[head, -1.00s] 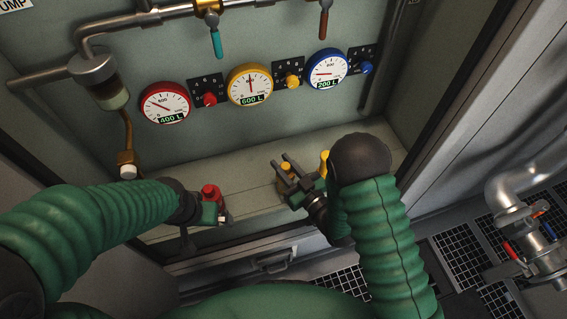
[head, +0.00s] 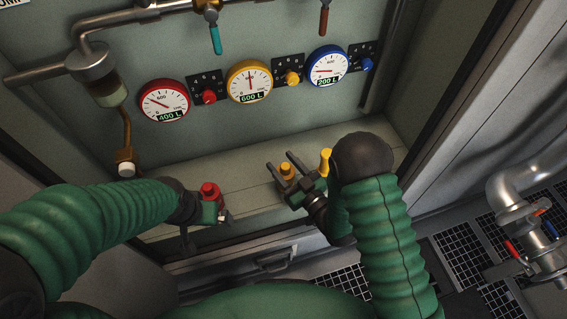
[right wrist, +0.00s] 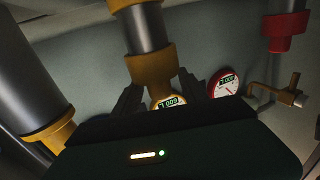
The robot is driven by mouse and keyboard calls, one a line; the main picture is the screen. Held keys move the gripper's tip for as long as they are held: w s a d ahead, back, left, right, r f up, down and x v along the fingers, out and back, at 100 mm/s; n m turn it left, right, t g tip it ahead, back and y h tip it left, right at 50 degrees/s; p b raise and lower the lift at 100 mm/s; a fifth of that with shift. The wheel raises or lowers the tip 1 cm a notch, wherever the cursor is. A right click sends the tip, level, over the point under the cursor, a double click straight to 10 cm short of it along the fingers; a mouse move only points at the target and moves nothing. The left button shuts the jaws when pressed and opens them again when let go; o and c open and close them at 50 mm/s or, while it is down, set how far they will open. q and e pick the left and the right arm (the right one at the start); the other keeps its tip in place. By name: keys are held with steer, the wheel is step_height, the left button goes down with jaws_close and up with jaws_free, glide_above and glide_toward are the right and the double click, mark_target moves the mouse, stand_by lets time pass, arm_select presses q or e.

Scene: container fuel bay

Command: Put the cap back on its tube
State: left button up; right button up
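My right gripper (head: 279,162) is open. Its fingers stand on either side of an upright yellow-topped piece (head: 287,170) on the grey ledge. In the right wrist view this piece is a grey tube with a yellow collar (right wrist: 151,68), with a gap to each finger. A second yellow-topped piece (head: 325,160) stands just right of the gripper, partly behind my arm. A red-topped piece (head: 209,191) stands at my left gripper (head: 214,209). The left fingers are mostly hidden, so their hold is unclear. I cannot tell which yellow parts are loose caps.
Red, yellow and blue gauges (head: 250,82) with knobs line the back wall. A copper spout (head: 126,155) with a white tip hangs at the left, under a sight glass (head: 108,88). The ledge (head: 245,180) is clear between the grippers. A pipe with valves (head: 535,235) stands far right.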

steer(key=p+v, duration=0.1)
steer(key=v, duration=0.6)
steer(key=shift+d+p, duration=0.1)
steer(key=shift+p, duration=0.2)
steer(key=v, duration=0.9)
steer(key=shift+s+d, duration=0.2)
steer(key=shift+s, duration=0.1)
